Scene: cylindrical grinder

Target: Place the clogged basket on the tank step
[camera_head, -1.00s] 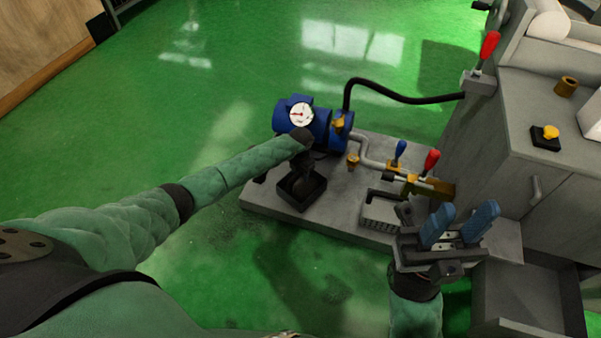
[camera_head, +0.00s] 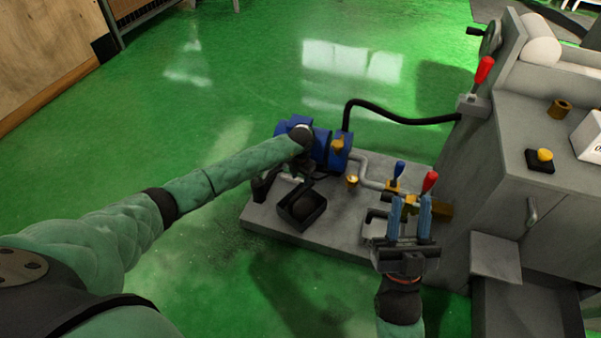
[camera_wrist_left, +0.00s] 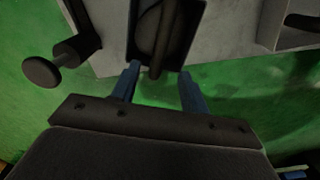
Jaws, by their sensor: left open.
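A black open-topped box (camera_head: 285,215) sits on the grey base plate with a dark rounded mass inside, perhaps the clogged basket; it also shows in the left wrist view (camera_wrist_left: 201,22). A dark bar, which looks like a handle, sticks out of it. My left gripper (camera_wrist_left: 160,90) is open, its blue fingers on either side of the bar's end, not visibly gripping it. In the head view its fingers are largely hidden beside the pump. A light grey basket-like frame (camera_head: 372,229) is beside my right gripper (camera_head: 411,197), which is open and seems empty. A grey step-like block (camera_head: 495,258) juts from the machine, possibly the tank step.
A blue pump (camera_head: 330,150) with a black hose (camera_head: 400,118) stands on the grey base plate (camera_head: 335,238). Blue-handled (camera_head: 399,171) and red-handled (camera_head: 429,182) valves are just beyond my right gripper. The grey machine (camera_head: 545,185) fills the right side. Green floor is clear at left.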

